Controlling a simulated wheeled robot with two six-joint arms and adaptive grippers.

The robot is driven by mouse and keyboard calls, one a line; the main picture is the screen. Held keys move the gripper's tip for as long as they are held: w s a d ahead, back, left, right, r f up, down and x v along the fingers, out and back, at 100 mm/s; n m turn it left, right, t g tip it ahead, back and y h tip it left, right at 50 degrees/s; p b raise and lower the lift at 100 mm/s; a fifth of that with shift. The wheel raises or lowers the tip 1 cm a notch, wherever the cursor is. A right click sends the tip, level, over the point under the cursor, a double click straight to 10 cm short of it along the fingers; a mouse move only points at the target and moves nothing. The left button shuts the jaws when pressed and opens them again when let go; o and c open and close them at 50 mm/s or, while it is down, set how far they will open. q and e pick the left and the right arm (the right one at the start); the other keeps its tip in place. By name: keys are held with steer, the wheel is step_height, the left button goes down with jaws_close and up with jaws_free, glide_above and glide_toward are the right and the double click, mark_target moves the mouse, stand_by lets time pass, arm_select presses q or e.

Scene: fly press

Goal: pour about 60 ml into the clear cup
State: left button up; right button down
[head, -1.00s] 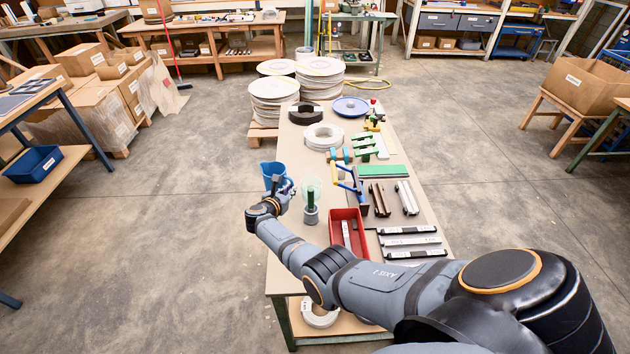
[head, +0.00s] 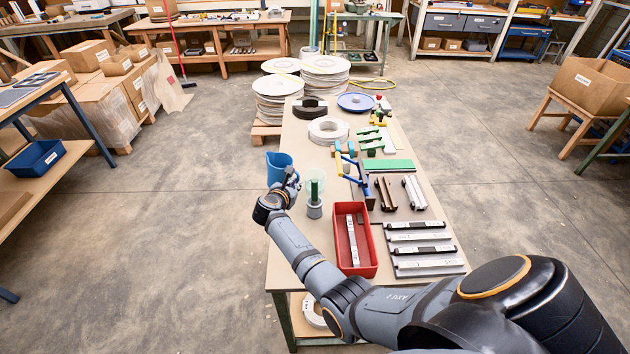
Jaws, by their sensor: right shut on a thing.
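A blue jug (head: 279,165) is at the left edge of the bench, and it looks about upright. My right gripper (head: 289,180) is shut on it from the near side and hides part of it. Whether the jug touches the bench cannot be told. The clear cup (head: 322,178) is just right of the jug and apart from it. A dark green upright piece (head: 314,190) shows in or through the cup, above a grey round base (head: 314,210). The cup's contents cannot be made out. My left gripper is not in view.
A red bin (head: 370,262) stands near, to the right of my forearm. A blue-and-yellow frame (head: 351,172) is right of the cup. White rings (head: 328,131) lie beyond. Grey and black bars (head: 421,250) lie at the front right. Bare bench surface shows around the jug.

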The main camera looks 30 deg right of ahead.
steer(key=shift+s+d+r+m+y+b, duration=0.2)
steer(key=shift+d+m+y+b, duration=0.15)
steer(key=shift+b, duration=0.25)
steer(key=shift+s+d+r+m+t+p, duration=0.1)
steer(key=shift+r+m+t+p, duration=0.15)
steer(key=shift+r+t+p, duration=0.05)
step_height(320, 180, up, 6)
steer(key=m+t+y+p, duration=0.3)
steer(key=m+y+p, duration=0.1)
steer(key=m+p, duration=0.1)
steer(key=shift+s+d, duration=0.2)
steer(key=shift+w+a+r+m+t+y, duration=0.3)
steer(key=shift+m+t+y, duration=0.2)
steer(key=shift+m, duration=0.1)
stand_by(0.5)
steer(key=shift+s+d+r+b, duration=0.1)
steer(key=shift+s+d+b, duration=0.1)
steer(key=shift+s+b, duration=0.15)
steer(key=shift+w+a, duration=0.2)
steer(key=shift+w, duration=0.05)
stand_by(0.3)
